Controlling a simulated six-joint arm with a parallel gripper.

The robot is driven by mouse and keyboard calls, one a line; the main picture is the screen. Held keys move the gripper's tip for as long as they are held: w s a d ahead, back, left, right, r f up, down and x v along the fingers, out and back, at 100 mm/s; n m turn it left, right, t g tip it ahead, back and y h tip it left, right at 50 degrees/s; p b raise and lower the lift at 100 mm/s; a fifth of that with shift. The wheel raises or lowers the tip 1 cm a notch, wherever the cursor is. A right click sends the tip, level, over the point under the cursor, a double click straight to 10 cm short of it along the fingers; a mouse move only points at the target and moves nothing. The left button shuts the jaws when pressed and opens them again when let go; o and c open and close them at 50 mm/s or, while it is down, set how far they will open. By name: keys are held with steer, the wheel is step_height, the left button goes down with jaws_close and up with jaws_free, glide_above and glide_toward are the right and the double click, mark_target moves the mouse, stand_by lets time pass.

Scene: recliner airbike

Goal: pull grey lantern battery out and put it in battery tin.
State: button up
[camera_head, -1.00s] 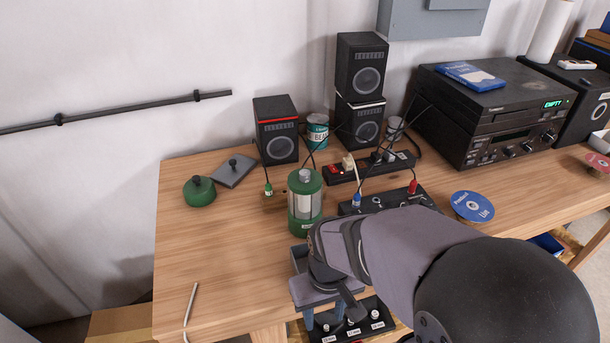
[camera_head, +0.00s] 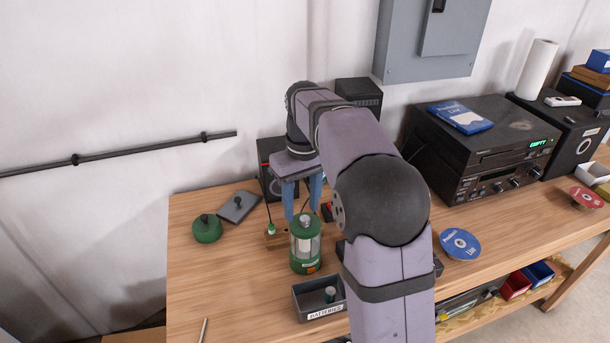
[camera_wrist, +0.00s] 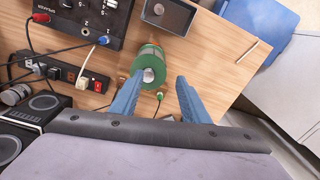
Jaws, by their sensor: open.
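The green lantern (camera_head: 305,257) stands upright on the workbench, with a grey battery (camera_head: 306,219) showing at its open top. The battery's round pale end also shows in the wrist view (camera_wrist: 148,75). My gripper (camera_head: 302,208) is open and empty, fingers pointing down above the lantern's top. In the wrist view its blue fingers (camera_wrist: 160,80) lie apart, with the lantern's top just past the left fingertip. The grey battery tin (camera_head: 306,312), labelled BATTERIES, is in front of the lantern and holds one upright cell. The tin also shows at the top of the wrist view (camera_wrist: 182,17).
A green lid (camera_head: 207,229) and a dark grey plate (camera_head: 238,207) lie left of the lantern. Speakers, a power strip (camera_wrist: 75,77) and wires are close behind it. A radio unit (camera_head: 482,150) stands right.

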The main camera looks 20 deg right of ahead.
mark_target(305, 218)
steer(key=shift+w+d+r+p, duration=0.25)
steer(key=shift+w+d+r, duration=0.15)
steer(key=shift+w, duration=0.2)
steer(key=shift+w+d+r+p, duration=0.2)
steer(key=shift+w+d+r, duration=0.15)
steer(key=shift+w, duration=0.25)
steer(key=shift+f+p, duration=1.15)
steer(key=shift+f, duration=2.6)
jaws_close()
